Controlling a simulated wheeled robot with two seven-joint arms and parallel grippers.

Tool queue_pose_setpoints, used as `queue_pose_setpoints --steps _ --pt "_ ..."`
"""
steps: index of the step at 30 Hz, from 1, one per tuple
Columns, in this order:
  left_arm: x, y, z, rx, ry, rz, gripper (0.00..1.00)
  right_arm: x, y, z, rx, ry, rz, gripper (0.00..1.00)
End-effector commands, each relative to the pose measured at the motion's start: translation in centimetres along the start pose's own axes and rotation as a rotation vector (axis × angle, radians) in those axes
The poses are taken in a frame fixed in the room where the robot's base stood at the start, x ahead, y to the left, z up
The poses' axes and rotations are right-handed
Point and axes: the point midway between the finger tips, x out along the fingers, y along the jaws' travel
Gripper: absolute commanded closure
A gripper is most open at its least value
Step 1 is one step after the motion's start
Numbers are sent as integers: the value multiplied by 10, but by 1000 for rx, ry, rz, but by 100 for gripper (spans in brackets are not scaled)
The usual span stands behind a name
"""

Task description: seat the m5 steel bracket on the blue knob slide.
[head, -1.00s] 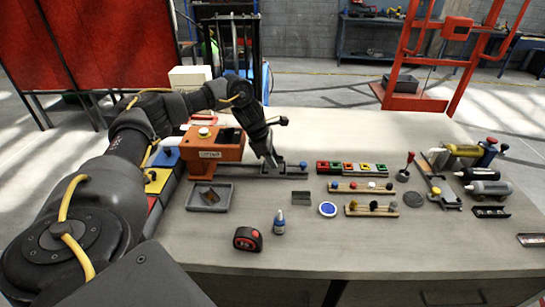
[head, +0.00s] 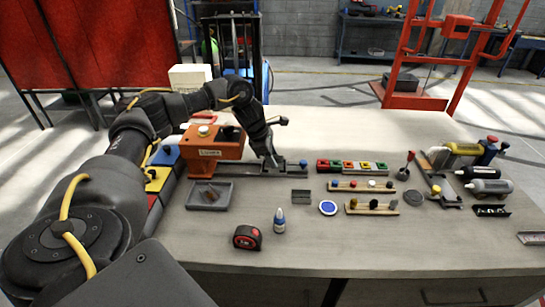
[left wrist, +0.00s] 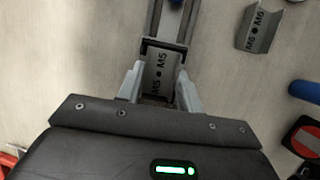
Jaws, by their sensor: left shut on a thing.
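The steel bracket marked M5 (left wrist: 160,72) is between the fingers of my left gripper (left wrist: 160,90), which is shut on it. In the left wrist view the bracket lines up with the slide rail, with a dark frame along its far edge; I cannot tell whether it rests fully on the slide. In the head view my left gripper (head: 272,164) is down at the slide (head: 286,170), and the bracket is hidden there. My right gripper is out of view.
A bracket marked M6 (left wrist: 262,28) lies apart, right of the slide. An orange box (head: 214,145) stands behind-left and a grey tray (head: 226,200) in front-left. A bottle (head: 279,222), tape measure (head: 247,237) and block racks (head: 352,166) surround it.

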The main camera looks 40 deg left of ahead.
Motion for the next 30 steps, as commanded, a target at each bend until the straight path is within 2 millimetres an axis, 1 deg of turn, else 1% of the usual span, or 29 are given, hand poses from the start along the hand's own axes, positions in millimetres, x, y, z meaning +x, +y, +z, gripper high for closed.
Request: queue_pose_setpoints --steps 16,30 --pt "6 -1 -2 0 0 0 88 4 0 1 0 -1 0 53" --pt "6 -1 -2 0 0 0 88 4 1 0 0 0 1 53"
